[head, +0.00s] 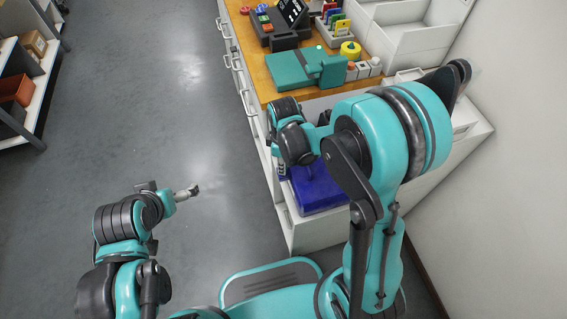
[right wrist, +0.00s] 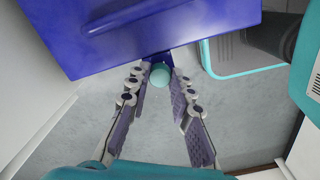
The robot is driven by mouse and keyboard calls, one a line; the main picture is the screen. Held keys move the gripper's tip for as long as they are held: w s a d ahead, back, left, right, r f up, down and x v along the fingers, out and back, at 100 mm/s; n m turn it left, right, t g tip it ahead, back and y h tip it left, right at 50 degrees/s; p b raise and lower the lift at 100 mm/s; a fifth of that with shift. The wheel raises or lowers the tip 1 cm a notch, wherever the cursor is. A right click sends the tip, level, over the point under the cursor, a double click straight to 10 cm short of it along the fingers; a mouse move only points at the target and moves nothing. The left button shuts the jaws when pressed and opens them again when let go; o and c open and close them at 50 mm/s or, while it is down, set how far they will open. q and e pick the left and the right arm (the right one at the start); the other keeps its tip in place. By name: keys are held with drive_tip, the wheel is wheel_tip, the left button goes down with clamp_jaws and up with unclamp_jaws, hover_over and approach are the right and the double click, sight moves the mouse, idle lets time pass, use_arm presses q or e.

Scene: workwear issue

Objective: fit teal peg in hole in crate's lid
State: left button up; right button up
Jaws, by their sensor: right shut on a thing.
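The blue crate (head: 325,192) sits at the near end of the counter in the head view, partly covered by my right arm. Its blue surface also fills the top of the right wrist view (right wrist: 190,28). No hole can be made out. The teal peg (right wrist: 160,75) shows as a small round end between the fingertips of my right gripper (right wrist: 159,70), which is shut on it close to the crate's edge. In the head view my right forearm and wrist hide the peg. My left gripper (head: 188,192) is over open floor at left, far from the crate; its jaws are too small to read.
A wooden-topped counter (head: 262,80) carries a teal device (head: 300,70), a yellow roll (head: 350,50) and white bins (head: 410,45) further back. A shelf with boxes (head: 35,45) stands at far left. The grey floor between is clear.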

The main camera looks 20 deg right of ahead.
drive_tip(key=shift+f, duration=0.35)
idle(0.4)
drive_tip(key=o, duration=0.8)
drive_tip(key=shift+r, duration=0.15)
drive_tip(key=shift+r+p, duration=3.3)
drive_tip(key=shift+r, duration=1.15)
